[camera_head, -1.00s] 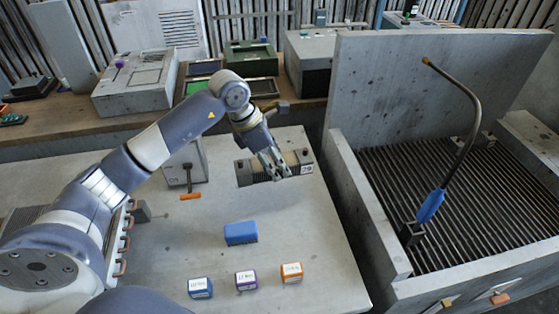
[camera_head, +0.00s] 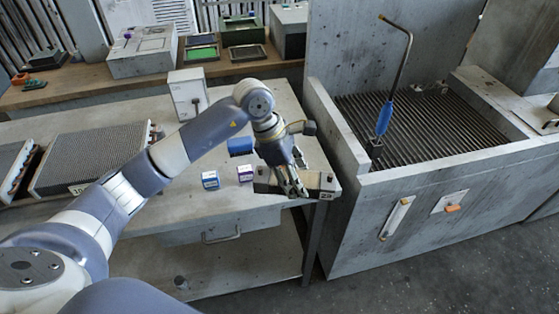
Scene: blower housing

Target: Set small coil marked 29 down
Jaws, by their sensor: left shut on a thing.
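The small coil (camera_head: 318,182) is a dark, finned block with light ends and a white label reading 29 at its right end. My left gripper (camera_head: 292,190) is shut on it near its middle, with the fingers pointing down. In the picture the coil lies over the front right corner of the grey table (camera_head: 225,217). I cannot tell how high above the table top it is. The gripper hides part of the coil. My right gripper is not in view.
A blue block (camera_head: 240,146), a blue-labelled box (camera_head: 210,180) and a purple-labelled box (camera_head: 245,174) stand near the coil. Larger finned coils (camera_head: 95,160) lie at the left. A grated grey bench (camera_head: 420,205) with a bent pipe stands right, across a narrow gap.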

